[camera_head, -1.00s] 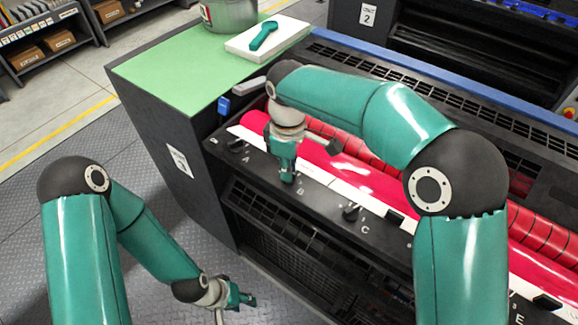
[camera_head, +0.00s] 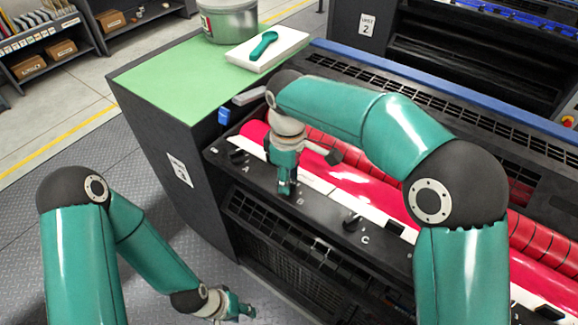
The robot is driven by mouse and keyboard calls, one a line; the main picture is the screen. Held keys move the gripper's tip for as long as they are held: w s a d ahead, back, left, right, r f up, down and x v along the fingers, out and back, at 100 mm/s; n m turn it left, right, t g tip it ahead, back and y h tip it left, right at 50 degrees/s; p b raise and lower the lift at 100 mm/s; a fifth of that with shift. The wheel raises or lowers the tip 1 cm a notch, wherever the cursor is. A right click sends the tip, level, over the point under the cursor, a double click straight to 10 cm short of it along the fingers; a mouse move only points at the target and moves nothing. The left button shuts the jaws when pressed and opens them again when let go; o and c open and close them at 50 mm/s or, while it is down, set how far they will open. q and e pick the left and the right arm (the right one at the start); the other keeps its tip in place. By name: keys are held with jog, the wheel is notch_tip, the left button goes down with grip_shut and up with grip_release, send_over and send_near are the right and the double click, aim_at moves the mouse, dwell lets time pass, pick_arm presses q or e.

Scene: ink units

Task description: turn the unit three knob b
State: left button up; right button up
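The black front panel of the ink unit (camera_head: 325,217) carries knobs with letters beside them. My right gripper (camera_head: 286,190) points down onto the panel next to the letter B. Knob B itself is hidden under its fingertips, so I cannot tell whether the fingers are closed on it. Knob A (camera_head: 237,156) is at the left end of the panel, and knob C (camera_head: 352,221) is to the right. My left gripper (camera_head: 245,311) hangs low over the floor, away from the unit; its finger opening is too small to judge.
A red roller (camera_head: 350,190) runs behind the panel. A green-topped surface (camera_head: 170,80) holds a white tray (camera_head: 290,48) with a teal tool (camera_head: 264,45) and a metal tin (camera_head: 228,22). Unit 2 (camera_head: 367,25) stands behind. Floor at left is clear.

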notch_tip(320, 180, up, 12)
jog(key=shift+f, duration=0.15)
dwell(0.3)
jog(key=shift+d+f, duration=0.1)
dwell(0.3)
